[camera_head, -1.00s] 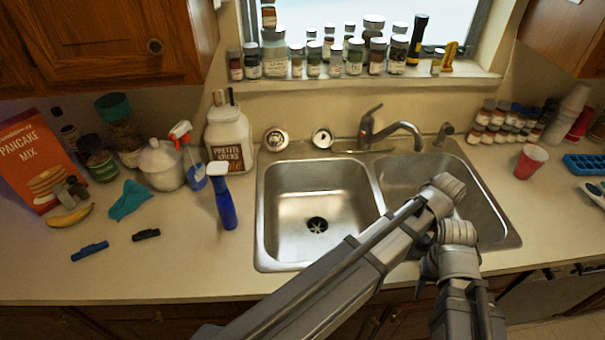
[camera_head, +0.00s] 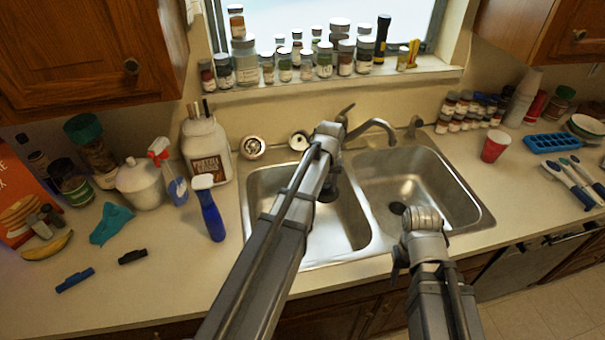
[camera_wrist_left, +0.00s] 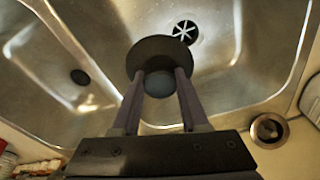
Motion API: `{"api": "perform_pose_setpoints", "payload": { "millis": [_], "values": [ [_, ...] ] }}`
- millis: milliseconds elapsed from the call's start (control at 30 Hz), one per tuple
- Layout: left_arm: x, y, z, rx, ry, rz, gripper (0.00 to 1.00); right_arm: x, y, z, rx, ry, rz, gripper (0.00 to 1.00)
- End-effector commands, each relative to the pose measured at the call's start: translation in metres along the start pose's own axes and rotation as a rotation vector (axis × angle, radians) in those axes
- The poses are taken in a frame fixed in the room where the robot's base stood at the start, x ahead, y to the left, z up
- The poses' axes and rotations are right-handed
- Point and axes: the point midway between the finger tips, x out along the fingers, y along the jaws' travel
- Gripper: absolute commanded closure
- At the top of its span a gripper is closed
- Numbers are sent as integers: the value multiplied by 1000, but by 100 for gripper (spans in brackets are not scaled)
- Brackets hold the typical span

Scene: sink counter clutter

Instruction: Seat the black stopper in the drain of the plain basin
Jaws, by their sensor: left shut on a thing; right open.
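My left gripper (camera_wrist_left: 158,82) is shut on the black stopper (camera_wrist_left: 158,52), a dark round disc with a rounded knob between the fingers. In the head view the stopper (camera_head: 327,194) hangs above the left basin (camera_head: 346,232). That basin's drain (camera_wrist_left: 185,31), with a light star-shaped grate, shows just beyond the stopper in the left wrist view, apart from it. The right basin (camera_head: 430,182) has a dark drain (camera_head: 397,208) without a visible bright grate. My right gripper (camera_head: 399,262) is open, low at the counter's front edge, its fingertips mostly hidden.
The faucet (camera_head: 370,128) stands behind the basins, close to my left wrist. A round metal strainer (camera_head: 253,147) lies behind the left basin. A red cup (camera_head: 494,146) stands right of the sink.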

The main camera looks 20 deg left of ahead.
Motion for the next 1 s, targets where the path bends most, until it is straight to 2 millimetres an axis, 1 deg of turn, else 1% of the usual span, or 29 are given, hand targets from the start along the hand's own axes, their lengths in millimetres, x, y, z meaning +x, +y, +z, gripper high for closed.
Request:
{"api": "perform_pose_setpoints", "payload": {
  "millis": [33,100,200,300,467,867,1000],
  "values": [
    [-2,-18,-10,-40,0,-5,100,-3,0,0,0,0,0,50],
    [-2,-36,-17,-82,0,-10,100,-4,0,0,0,0,0,50],
    [-2,-57,-24,-127,0,-15,100,-5,0,0,0,0,0,50],
    [-3,-69,-28,-154,0,-18,100,-6,1,0,0,0,0,50],
    [-3,-76,-30,-169,0,-20,100,-6,1,0,0,0,0,50],
    [-3,-75,-28,-147,0,-18,100,-7,1,0,0,0,0,50],
    [5,-74,-27,-146,0,-18,100,2,0,0,0,0,0,50]
  ]
}}
